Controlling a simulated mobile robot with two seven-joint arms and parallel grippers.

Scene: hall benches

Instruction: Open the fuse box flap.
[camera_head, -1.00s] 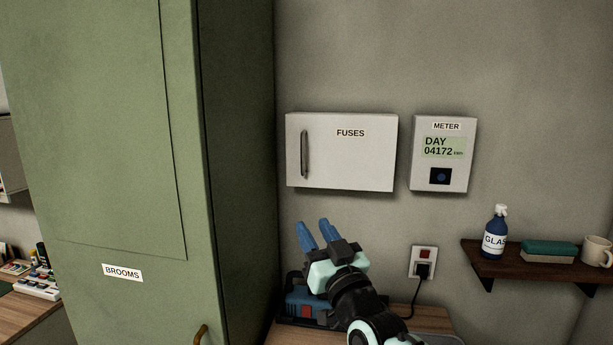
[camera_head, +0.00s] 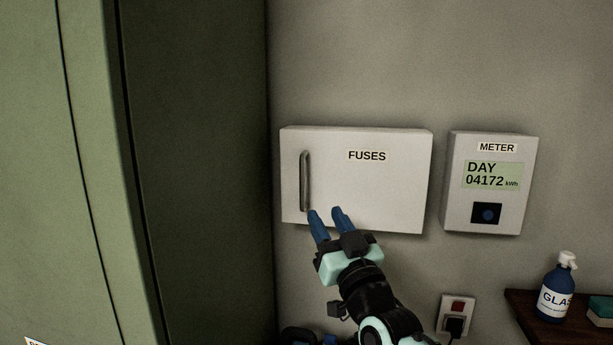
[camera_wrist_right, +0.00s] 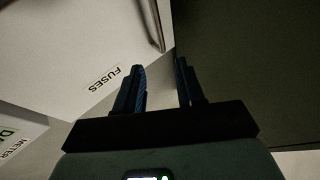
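The fuse box (camera_head: 390,190) is a white wall box labelled FUSES, with its flap closed. Its grey vertical bar handle (camera_head: 305,181) is near the flap's left edge. My right gripper (camera_head: 327,214) is in front of the flap's lower left part, just below and right of the handle. Its blue fingers are apart with nothing between them. In the right wrist view the box (camera_wrist_right: 75,45) fills the upper left, and the handle (camera_wrist_right: 152,22) lies ahead of the open fingers (camera_wrist_right: 160,80). My left gripper is not in view.
A tall green cabinet (camera_head: 195,150) stands close to the left of the box. A meter (camera_head: 490,222) hangs to the right. Below are a socket with a plug (camera_head: 456,318) and a shelf (camera_head: 523,305) with a spray bottle (camera_head: 557,288).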

